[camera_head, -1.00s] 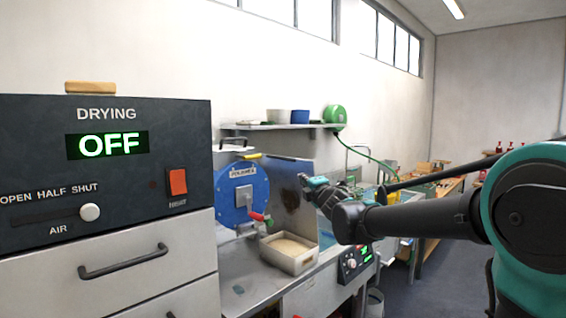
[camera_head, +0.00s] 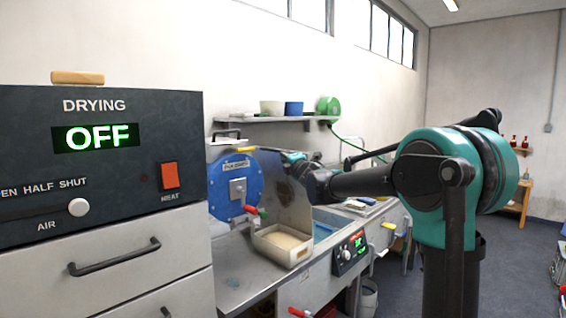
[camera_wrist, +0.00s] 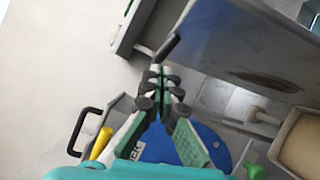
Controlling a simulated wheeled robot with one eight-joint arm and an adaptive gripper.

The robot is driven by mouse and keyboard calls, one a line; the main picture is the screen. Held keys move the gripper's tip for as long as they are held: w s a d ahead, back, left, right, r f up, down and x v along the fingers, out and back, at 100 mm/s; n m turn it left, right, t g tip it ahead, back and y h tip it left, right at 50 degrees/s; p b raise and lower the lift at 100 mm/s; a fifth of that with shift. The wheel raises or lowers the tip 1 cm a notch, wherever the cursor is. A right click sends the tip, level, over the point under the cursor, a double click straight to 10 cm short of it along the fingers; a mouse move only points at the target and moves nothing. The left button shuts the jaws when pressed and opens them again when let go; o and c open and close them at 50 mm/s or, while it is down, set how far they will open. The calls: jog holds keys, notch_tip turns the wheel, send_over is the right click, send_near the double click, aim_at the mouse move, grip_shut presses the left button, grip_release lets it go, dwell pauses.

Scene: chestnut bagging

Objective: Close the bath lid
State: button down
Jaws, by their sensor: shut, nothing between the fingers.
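The bath lid is a grey metal panel (camera_head: 288,205) standing upright between the blue round drum door and the bath (camera_head: 328,224), so the lid is open. In the wrist view the lid (camera_wrist: 240,45) fills the upper right, with a dark bar (camera_wrist: 168,47) by its near corner. My gripper (camera_head: 288,156) is at the lid's top edge in the head view. In the wrist view my gripper (camera_wrist: 161,74) is shut and empty, its tips just short of the dark bar. I cannot tell whether they touch it.
The blue drum door (camera_head: 232,187) with a red-knobbed lever is left of the lid. A tray of pale grain (camera_head: 283,246) stands in front. The drying cabinet (camera_head: 105,170) fills the left. A shelf (camera_head: 270,119) hangs behind. Open floor (camera_head: 510,260) lies at right.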

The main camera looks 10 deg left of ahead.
jog(key=shift+w+d+r, duration=0.1)
jog(key=shift+w+d, duration=0.05)
jog(key=shift+w, duration=0.35)
